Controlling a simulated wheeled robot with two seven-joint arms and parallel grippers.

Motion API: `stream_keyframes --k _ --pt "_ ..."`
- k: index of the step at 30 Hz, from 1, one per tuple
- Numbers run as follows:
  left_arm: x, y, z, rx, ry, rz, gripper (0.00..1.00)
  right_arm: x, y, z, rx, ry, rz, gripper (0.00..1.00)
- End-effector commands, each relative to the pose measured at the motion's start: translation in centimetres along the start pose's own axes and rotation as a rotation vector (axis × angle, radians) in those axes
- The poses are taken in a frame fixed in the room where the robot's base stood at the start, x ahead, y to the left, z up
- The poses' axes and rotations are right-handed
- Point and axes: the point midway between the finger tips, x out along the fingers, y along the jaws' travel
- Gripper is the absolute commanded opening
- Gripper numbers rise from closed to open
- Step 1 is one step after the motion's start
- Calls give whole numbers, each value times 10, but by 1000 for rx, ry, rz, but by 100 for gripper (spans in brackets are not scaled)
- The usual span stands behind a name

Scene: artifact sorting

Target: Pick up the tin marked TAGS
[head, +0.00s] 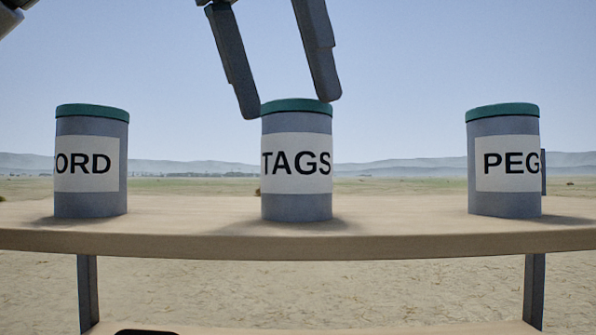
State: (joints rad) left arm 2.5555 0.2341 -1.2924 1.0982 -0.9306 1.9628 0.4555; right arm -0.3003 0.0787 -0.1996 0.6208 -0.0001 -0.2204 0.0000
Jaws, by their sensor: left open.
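The tin marked TAGS (297,205) stands upright in the middle of the shelf. It is a grey cylinder with a green lid and a white label. My left gripper (293,108) comes down from the top of the head view with its two fingers apart. The fingertips are at the height of the lid, one near each side of it in the picture. Whether the fingers touch the tin, or are in front of it, I cannot tell. My right gripper is not in view.
A similar tin whose label reads ORD (92,205) stands at the left, its label partly turned away. A tin marked PEG (503,205) stands at the right. The wooden shelf (400,225) is bare between the tins. Dry open ground lies behind.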

Motion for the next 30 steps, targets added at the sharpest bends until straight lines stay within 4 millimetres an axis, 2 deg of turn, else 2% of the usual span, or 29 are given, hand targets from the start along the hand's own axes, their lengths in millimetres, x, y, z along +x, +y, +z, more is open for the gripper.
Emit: stream_keyframes --k 6,23,30 --pt "14 0 0 -1 0 0 77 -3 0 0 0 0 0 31" --pt "21 0 1 1 1 1 77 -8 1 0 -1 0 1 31" --pt "42 2 3 1 2 0 77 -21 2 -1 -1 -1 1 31"
